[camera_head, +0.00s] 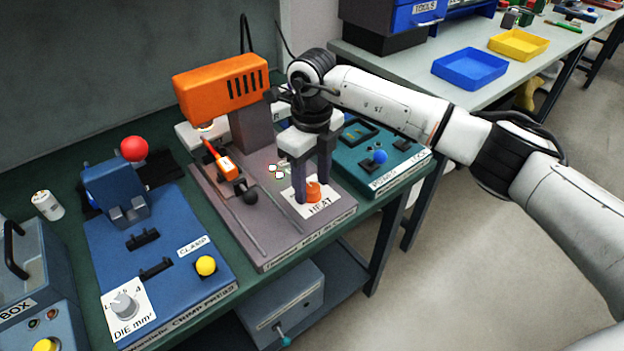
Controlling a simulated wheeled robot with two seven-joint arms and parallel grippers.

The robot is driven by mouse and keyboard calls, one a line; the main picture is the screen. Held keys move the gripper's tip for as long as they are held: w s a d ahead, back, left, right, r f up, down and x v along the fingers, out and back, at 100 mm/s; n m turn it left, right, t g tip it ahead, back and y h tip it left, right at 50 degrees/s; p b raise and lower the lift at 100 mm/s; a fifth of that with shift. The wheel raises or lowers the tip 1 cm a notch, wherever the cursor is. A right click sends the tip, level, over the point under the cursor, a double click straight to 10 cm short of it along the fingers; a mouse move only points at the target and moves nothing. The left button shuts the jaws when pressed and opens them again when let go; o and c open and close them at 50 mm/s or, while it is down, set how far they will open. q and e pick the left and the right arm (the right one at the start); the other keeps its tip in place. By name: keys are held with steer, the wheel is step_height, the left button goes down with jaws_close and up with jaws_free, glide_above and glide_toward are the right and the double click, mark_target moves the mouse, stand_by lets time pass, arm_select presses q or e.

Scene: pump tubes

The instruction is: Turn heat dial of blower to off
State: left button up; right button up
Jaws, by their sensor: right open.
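The blower (217,86) is an orange housing on a grey post above a mauve-grey base in the middle of the bench. Its orange heat dial (313,191) sits on a white plate marked HEAT at the base's front right. My right gripper (314,188) points straight down at the dial, its two dark fingers apart on either side of it. The fingers partly hide the plate, and I cannot tell whether they touch the dial. The dial's pointer setting is not readable. My left gripper is not in view.
A blue clamp press (160,265) with a red ball knob (134,149) stands to the left. A teal unit with a blue knob (380,156) is close on the right. An orange tool (227,165) lies on the blower's base. Another bench holds blue and yellow trays (470,68).

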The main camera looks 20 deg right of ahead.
steer(key=shift+f, duration=0.1)
steer(key=c, duration=1.1)
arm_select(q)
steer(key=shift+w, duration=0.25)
arm_select(e)
steer(key=shift+o, duration=0.2)
